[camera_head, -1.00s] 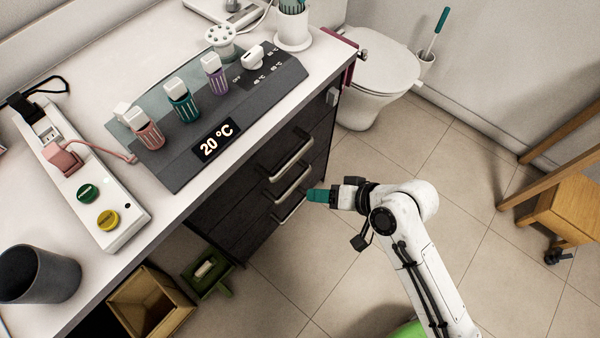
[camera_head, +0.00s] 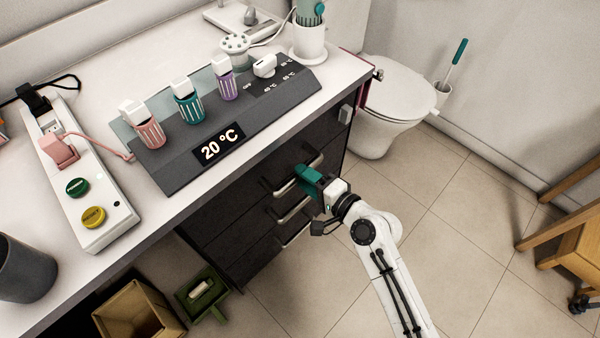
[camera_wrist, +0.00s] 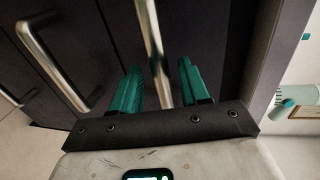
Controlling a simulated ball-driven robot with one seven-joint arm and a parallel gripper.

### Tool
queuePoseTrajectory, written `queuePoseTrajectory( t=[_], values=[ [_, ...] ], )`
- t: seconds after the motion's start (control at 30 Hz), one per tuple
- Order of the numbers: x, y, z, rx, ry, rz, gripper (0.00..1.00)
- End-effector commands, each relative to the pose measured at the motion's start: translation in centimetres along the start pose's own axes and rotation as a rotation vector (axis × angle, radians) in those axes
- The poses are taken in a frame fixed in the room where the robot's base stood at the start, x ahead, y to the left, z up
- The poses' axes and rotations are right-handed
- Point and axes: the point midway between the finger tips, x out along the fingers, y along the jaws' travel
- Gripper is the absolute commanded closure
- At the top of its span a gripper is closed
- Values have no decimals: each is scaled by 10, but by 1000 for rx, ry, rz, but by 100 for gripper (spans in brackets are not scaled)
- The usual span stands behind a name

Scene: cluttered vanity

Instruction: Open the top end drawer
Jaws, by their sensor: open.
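The dark drawer unit is under the right end of the vanity counter. Its top drawer (camera_head: 327,138) is closed and has a silver bar handle (camera_head: 285,188). My gripper (camera_head: 302,178) is at that handle, with its teal fingers partly covering it in the head view. In the wrist view, my gripper (camera_wrist: 159,75) is open, and the handle (camera_wrist: 152,35) runs between its two fingers with a gap on either side. Whether the fingers touch the drawer front cannot be told.
Lower drawer handles (camera_head: 294,208) sit just below my gripper. The counter edge (camera_head: 250,133) overhangs above. A toilet (camera_head: 390,95) stands to the right. A wooden box (camera_head: 135,312) and a green tray (camera_head: 203,292) are on the floor at lower left. The tiled floor is clear in front.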

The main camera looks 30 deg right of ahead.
Motion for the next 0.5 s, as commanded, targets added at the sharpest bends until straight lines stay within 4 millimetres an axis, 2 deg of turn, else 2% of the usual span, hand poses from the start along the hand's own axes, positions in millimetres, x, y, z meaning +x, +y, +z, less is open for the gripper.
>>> queuePoseTrajectory(
  t=[0.1,0.2,0.5],
  values=[
    [15,0,0,-1,0,0,55],
    [21,0,0,-2,0,0,55],
    [25,0,0,-1,-1,1,55]
  ],
)
